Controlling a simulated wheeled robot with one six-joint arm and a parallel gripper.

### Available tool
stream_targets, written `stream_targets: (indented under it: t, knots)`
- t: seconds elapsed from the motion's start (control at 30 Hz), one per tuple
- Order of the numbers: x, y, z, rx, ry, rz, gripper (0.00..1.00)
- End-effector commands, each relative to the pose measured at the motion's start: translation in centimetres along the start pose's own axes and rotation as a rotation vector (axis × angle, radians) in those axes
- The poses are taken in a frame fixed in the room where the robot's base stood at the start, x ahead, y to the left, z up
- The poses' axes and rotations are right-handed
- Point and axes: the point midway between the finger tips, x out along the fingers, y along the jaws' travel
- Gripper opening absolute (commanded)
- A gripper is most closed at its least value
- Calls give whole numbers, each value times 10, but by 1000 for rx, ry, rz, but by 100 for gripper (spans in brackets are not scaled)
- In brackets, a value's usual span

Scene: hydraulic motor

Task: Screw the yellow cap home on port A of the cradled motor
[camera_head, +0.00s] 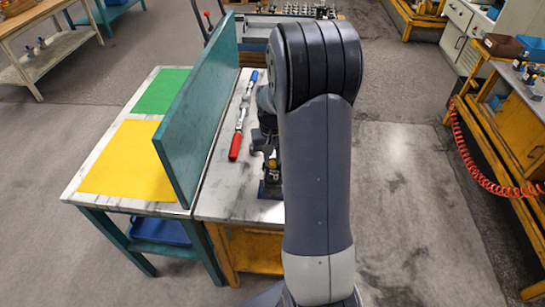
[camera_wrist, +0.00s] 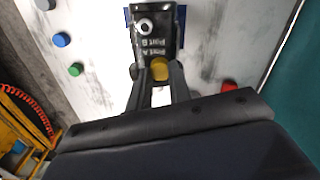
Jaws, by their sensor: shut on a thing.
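The yellow cap (camera_wrist: 160,69) shows between the two fingers of my gripper (camera_wrist: 161,84) in the wrist view, and the gripper is shut on it. The dark motor (camera_wrist: 152,42) lies just beyond, with white "Port A" and "Port B" lettering and a round, light-ringed opening by the Port B label. The cap is at the Port A end of the motor; I cannot tell how far it is seated on the port, as the fingers hide the joint. In the head view my arm covers most of the motor, and only part of the dark blue cradle (camera_head: 270,189) shows.
A blue cap (camera_wrist: 62,39) and a green cap (camera_wrist: 75,69) lie on the worktop left of the motor in the wrist view. A red-handled tool (camera_head: 236,146) lies between the motor and the teal upright panel (camera_head: 197,125). Yellow and green mats lie beyond the panel.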

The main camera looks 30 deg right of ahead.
Motion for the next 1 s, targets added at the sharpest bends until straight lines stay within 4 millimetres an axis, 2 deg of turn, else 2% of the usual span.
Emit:
stream_targets:
  t: [0.37, 0.8, 1.0]
  knots:
    - [0, 0, 0, 37, 0, 0, 0]
    - [0, 0, 0, 250, 0, 0, 0]
    - [0, 0, 0, 254, 0, 0, 0]
